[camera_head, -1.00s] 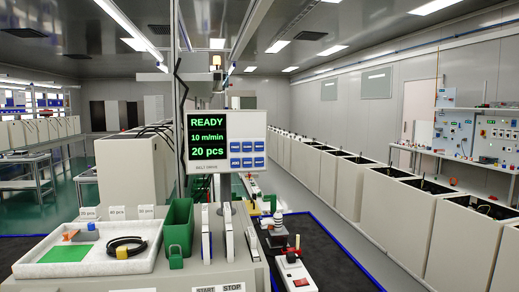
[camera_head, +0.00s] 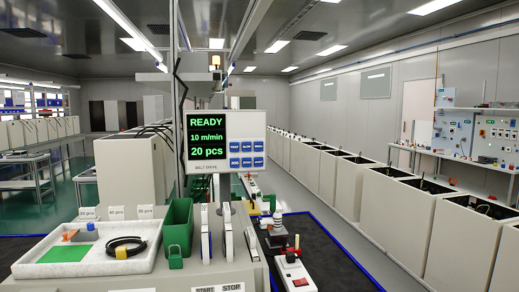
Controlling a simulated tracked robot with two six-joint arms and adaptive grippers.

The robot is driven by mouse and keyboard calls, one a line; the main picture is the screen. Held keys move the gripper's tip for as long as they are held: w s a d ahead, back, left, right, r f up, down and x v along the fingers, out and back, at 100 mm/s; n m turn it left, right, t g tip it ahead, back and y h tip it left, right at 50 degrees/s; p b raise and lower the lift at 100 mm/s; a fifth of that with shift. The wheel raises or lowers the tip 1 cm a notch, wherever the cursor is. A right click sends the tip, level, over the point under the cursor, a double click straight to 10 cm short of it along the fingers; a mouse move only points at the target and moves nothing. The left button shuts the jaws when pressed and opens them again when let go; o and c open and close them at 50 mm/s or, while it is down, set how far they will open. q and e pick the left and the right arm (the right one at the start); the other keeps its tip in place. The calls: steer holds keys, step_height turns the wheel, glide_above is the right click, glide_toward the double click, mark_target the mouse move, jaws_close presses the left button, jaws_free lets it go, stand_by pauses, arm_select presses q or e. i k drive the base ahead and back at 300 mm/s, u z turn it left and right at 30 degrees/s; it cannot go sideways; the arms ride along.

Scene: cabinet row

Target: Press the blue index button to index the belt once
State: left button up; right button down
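The belt drive panel (camera_head: 226,118) stands on a post in the middle of the camera_head view. Its dark screen (camera_head: 206,137) reads READY, 10 m/min and 20 pcs in green. Several small blue buttons (camera_head: 247,154) sit in two rows to the right of the screen. Their labels are too small to read for certain, so I cannot tell which one is the index button. Neither of my grippers shows in this view.
Below the panel, a bench holds a white tray (camera_head: 42,270) with a cable and a green sheet, and a green bin (camera_head: 178,227). START and STOP labels (camera_head: 232,288) show at the bench's front edge. Several pale cabinets (camera_head: 455,232) line the right side. The dark mat (camera_head: 335,262) has bare room.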

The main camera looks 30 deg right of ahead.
mark_target(258, 146)
steer(key=z, duration=1.3)
steer(key=i, duration=0.1)
steer(key=u, duration=2.95)
steer(key=k, duration=1.1)
steer(key=z, duration=2.3)
steer(key=k, duration=0.1)
steer(key=u, duration=0.6)
steer(key=i, duration=0.5)
steer(key=z, duration=0.25)
